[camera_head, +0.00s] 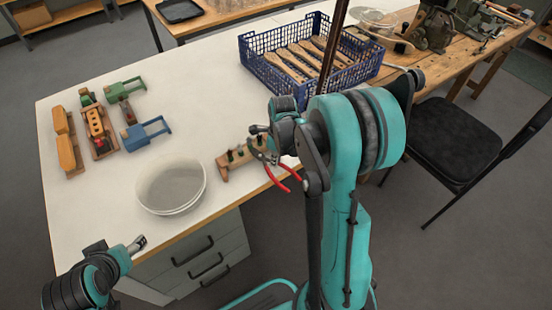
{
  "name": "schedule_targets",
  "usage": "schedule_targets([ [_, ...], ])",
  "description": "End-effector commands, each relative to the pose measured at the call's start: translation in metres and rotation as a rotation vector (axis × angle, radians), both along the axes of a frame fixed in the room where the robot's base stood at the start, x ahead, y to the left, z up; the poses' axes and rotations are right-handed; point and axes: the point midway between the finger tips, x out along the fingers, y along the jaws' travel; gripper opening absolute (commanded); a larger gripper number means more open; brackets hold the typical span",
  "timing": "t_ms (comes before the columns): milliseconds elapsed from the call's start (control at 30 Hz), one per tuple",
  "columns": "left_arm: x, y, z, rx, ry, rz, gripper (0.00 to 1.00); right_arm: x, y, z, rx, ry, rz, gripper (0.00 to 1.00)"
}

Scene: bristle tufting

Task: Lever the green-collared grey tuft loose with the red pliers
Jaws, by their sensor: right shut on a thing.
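A small wooden block (222,172) with several short dark tufts standing in it lies near the table's front edge. Some tufts look greenish, but I cannot single out the green-collared grey one at this size. The red pliers (284,180) are at the block's right end, red handles pointing down right and dark jaws toward the tufts. My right gripper (258,131) is shut on the pliers, just above the block; my arm partly hides this area. I cannot tell whether the jaws touch a tuft. My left gripper (137,244) is empty, left of and below the white bowl.
A white bowl (171,187) stands left of the block. Wooden brushes and green and blue clamp-like tools (146,132) lie at the left. A blue crate (262,70) of wooden handles stands behind. The table (190,80) is clear in the middle.

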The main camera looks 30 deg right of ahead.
Motion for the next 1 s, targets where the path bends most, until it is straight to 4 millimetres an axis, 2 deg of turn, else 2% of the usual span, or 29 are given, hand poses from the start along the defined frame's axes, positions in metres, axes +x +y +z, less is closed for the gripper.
schedule_targets([
  [1000,0.0000,0.0000,-0.0054,0.000,0.000,0.000,0.63,-0.0009,-0.0003,-0.0040,0.013,-0.045,0.000,0.00],
])
